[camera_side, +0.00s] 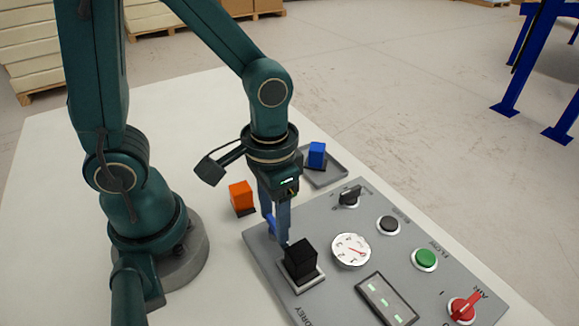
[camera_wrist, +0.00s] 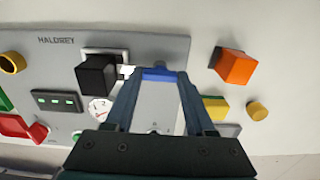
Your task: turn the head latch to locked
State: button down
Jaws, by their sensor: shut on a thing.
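My gripper (camera_side: 281,242) points down over the near left part of the grey control panel (camera_side: 262,240), just behind the black block. In the wrist view my gripper (camera_wrist: 158,80) is shut on a small blue piece (camera_wrist: 158,75) between its fingertips. A black rotary knob (camera_side: 349,196) with a raised handle stands at the panel's far end, apart from my gripper. Its labels are too small to read, so I cannot tell if it is the head latch.
A black block (camera_side: 300,259) sits in a square fixture beside my fingers. The panel also has a gauge (camera_side: 351,249), a black button (camera_side: 388,224), a green button (camera_side: 425,259) and a red knob (camera_side: 463,308). An orange block (camera_side: 240,196) and a blue block (camera_side: 317,153) stand off the panel.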

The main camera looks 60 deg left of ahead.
aim_at(274, 222)
jog(key=shift+n, duration=0.3)
jog(key=shift+c, duration=1.2)
grip_release()
jog(key=shift+r, duration=2.6)
jog(key=shift+w+a+r, duration=0.1)
jog(key=shift+w+r, duration=0.05)
jog(key=shift+r, duration=0.05)
jog(key=s+a+r+t, duration=0.1)
jog(key=a+r+t, duration=0.2)
jog(key=r+t, duration=0.2)
jog(key=shift+s+a+r+t, duration=0.15)
jog(key=shift+s+r+t, duration=0.15)
jog(key=shift+r, duration=0.1)
